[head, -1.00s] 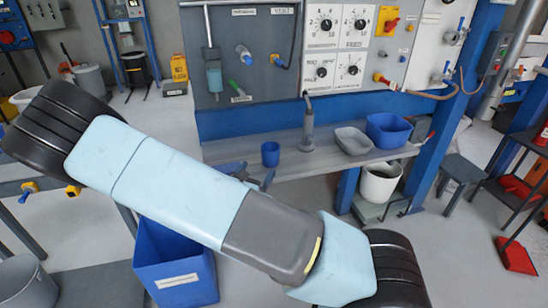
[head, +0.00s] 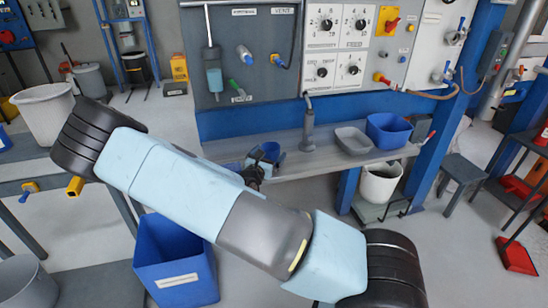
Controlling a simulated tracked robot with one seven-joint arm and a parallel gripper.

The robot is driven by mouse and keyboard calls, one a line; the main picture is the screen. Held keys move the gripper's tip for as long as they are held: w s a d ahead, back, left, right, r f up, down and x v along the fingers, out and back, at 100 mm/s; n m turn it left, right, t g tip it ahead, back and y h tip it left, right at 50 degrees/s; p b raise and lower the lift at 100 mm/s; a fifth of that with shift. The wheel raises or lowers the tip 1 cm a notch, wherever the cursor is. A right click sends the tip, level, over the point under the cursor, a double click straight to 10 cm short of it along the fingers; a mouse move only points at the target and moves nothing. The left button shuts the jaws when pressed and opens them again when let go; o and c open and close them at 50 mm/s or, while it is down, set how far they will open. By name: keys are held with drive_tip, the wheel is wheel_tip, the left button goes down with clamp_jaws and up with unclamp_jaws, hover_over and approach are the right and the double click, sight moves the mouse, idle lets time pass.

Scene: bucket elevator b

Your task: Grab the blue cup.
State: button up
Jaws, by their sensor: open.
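The blue cup (head: 270,149) stands upright on the grey shelf (head: 308,164) below the control panel, in the middle of the head view. My gripper (head: 264,159) is at the cup, with its blue fingers open and apart. One finger shows left of the cup and one at its right side. The fingers overlap the cup's lower part in the picture, so I cannot tell whether they touch it. The cup's base is hidden by my gripper.
A grey tray (head: 353,141) and a blue bin (head: 388,130) sit further right on the shelf. A blue crate (head: 175,262) is on the floor below my arm, and a white bucket (head: 380,184) is under the shelf.

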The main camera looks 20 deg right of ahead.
drive_tip(key=x, duration=0.2)
drive_tip(key=shift+w+d, duration=0.25)
drive_tip(key=shift+w, duration=0.05)
drive_tip(key=c, duration=1)
drive_tip(key=shift+r, duration=0.1)
